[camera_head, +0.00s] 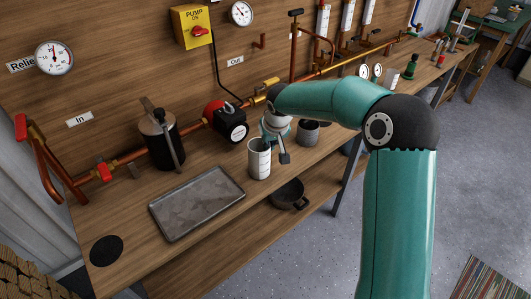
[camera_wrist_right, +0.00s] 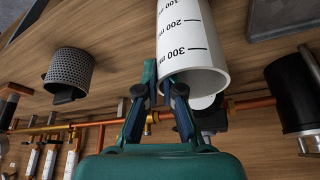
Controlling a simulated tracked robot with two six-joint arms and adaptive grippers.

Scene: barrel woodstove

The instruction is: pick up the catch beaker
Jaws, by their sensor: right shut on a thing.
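The catch beaker (camera_head: 259,161) is a white cylinder with dark volume marks, at the bench's front edge, right of the tray. It looks upright; I cannot tell whether its base touches the bench. In the right wrist view the beaker (camera_wrist_right: 193,38) shows its ml scale. My right gripper (camera_wrist_right: 163,88) is shut on the beaker near its rim, with the fingers close together at its wall. In the head view the right gripper (camera_head: 277,142) is small and partly hidden at the beaker's upper right. My left gripper is not in view.
A metal tray (camera_head: 197,203) lies left of the beaker on the bench (camera_head: 130,215). A grey perforated cup (camera_head: 308,132) stands to the right. A dark canister (camera_head: 157,130) and copper piping (camera_head: 130,157) run behind. A black pan (camera_head: 289,193) sits on the lower shelf.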

